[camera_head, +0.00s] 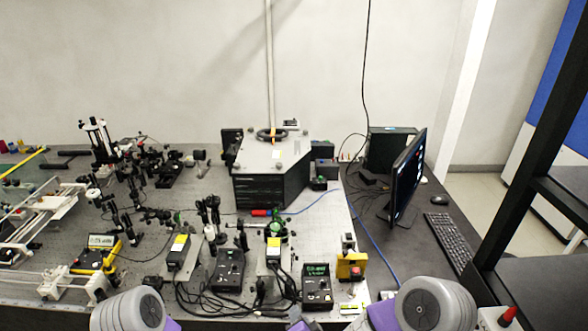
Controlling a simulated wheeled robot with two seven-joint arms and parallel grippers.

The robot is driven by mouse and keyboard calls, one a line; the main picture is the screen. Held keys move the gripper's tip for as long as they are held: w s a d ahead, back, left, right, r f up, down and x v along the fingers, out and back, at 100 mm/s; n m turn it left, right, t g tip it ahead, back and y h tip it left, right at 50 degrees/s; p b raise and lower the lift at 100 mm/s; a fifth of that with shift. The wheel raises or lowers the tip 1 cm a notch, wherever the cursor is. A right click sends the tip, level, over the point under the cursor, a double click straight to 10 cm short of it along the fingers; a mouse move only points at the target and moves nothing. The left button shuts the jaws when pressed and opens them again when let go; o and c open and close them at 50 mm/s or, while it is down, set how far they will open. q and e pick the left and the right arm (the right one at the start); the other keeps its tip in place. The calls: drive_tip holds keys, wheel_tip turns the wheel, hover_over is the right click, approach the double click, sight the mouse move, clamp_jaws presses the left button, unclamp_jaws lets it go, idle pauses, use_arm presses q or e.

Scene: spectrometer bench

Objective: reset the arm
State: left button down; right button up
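My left arm (128,311) shows as a rounded grey link with purple trim at the bottom left edge. My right arm (436,304) shows as a similar grey and purple link at the bottom right. Both arms are low, in front of the bench's near edge. The fingers of my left gripper are out of view. At most a sliver of my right gripper shows at the bottom edge, and its fingertips cannot be made out. I see nothing held.
The optical bench (335,235) carries many mounts, cables and a large black box with a grey lid (280,155). Control boxes (228,270) and a yellow box with a red button (352,266) stand near the front. A monitor (407,175) and keyboard (450,240) are on the right.

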drive_tip(key=s+d+f+n+g+b, duration=0.1)
drive_tip(key=s+d+f+n+g, duration=0.1)
drive_tip(key=s+f+g, duration=0.2)
drive_tip(key=s+d+f+n+g+y+b, duration=0.1)
drive_tip(key=s+d+f+n+g+b, duration=0.1)
drive_tip(key=s+f, duration=0.8)
drive_tip(key=s+d+f+n+g+y+b, duration=0.1)
drive_tip(key=s+d+f+n+g, duration=0.2)
drive_tip(key=s+f+g, duration=0.3)
wheel_tip(320, 180, down, 4)
drive_tip(key=shift+s+d+r, duration=0.15)
drive_tip(key=shift+s+d, duration=0.35)
drive_tip(key=shift+s, duration=0.1)
